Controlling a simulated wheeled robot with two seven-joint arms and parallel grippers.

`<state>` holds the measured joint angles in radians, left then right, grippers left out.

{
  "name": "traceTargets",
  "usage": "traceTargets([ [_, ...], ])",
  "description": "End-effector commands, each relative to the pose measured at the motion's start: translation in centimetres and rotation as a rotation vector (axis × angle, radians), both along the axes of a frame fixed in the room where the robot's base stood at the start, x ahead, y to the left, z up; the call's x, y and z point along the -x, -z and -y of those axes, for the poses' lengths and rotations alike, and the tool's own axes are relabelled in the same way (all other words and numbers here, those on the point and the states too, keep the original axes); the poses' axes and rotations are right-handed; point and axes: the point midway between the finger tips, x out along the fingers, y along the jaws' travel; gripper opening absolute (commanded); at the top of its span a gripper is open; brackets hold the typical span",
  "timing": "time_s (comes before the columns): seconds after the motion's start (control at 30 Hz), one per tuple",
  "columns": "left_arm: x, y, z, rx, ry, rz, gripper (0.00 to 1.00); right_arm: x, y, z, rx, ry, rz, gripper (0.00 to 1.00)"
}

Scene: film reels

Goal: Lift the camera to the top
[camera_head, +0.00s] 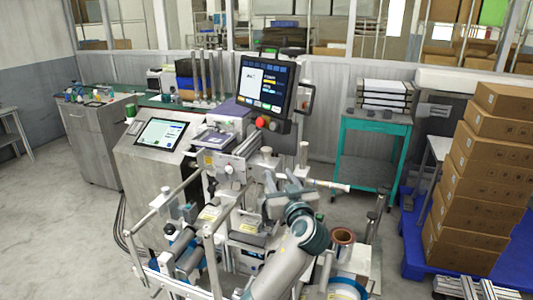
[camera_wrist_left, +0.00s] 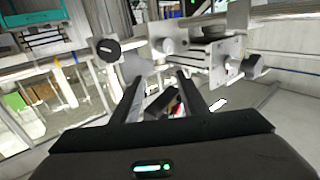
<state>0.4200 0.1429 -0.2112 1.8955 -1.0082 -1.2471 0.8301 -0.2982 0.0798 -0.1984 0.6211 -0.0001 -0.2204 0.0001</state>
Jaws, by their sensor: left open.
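A steel machine with rollers (camera_head: 228,172) fills the middle of the head view. A bracket with round knobs (camera_head: 232,167) sits on its upper part; it also shows in the left wrist view (camera_wrist_left: 215,62). I cannot tell for sure which part is the camera. My left gripper (camera_head: 288,190) is in front of the machine, right of the bracket. In the left wrist view its two dark fingers (camera_wrist_left: 159,88) are spread apart. The knobs and bracket lie beyond the fingertips; contact is not visible. A small dark and red item (camera_wrist_left: 172,106) shows between the fingers. My right gripper does not show.
A monitor (camera_head: 266,84) stands above the machine, and a touch panel (camera_head: 162,133) is at its left. Horizontal bars and a copper-coloured reel (camera_head: 343,236) crowd the front. A teal cart (camera_head: 373,125) and stacked boxes (camera_head: 483,180) stand at right. Floor is clear at left.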

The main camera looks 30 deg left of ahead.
Motion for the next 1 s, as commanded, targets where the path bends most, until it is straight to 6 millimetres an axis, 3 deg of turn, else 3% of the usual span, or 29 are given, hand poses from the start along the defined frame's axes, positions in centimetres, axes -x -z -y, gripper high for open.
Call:
traceTargets([
  [0.17, -1.8, -0.4, -2.1, -0.003, -0.003, -0.004, 0.4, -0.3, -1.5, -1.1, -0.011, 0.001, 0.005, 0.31],
  [0.73, -8.4, -0.4, -9.4, -0.002, -0.004, -0.004, 0.4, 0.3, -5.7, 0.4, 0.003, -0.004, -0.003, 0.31],
  [1.0, -10.2, -0.2, -11.0, -0.001, -0.001, -0.001, 0.4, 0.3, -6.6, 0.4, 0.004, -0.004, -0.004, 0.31],
])
